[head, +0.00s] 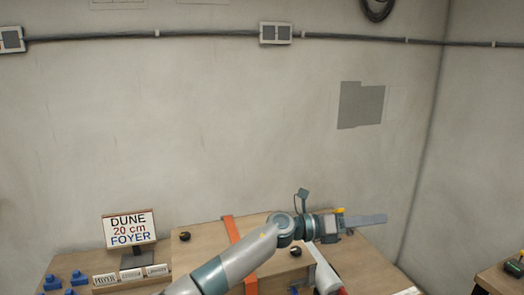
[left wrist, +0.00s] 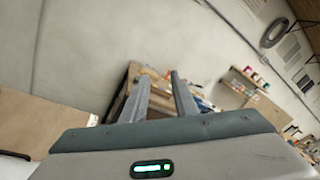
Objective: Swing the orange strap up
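The orange strap (head: 231,229) runs from the back edge of a wooden surface (head: 200,248) towards the front, in the lower middle of the head view. My left forearm crosses in front of it and hides its middle; a short piece shows below the arm. My left gripper (head: 380,219) is to the right of the strap, apart from it, with its fingers pointing right. In the left wrist view the two fingers (left wrist: 160,78) stand apart with nothing held between them. My right gripper is not in view.
A sign (head: 130,228) reading DUNE 20 cm FOYER stands at the left, with small labelled blocks (head: 130,276) and blue pieces (head: 66,280) near it. A dark knob (head: 184,236) sits left of the strap. The wall (head: 200,130) behind is mostly bare, with a grey panel (head: 361,105).

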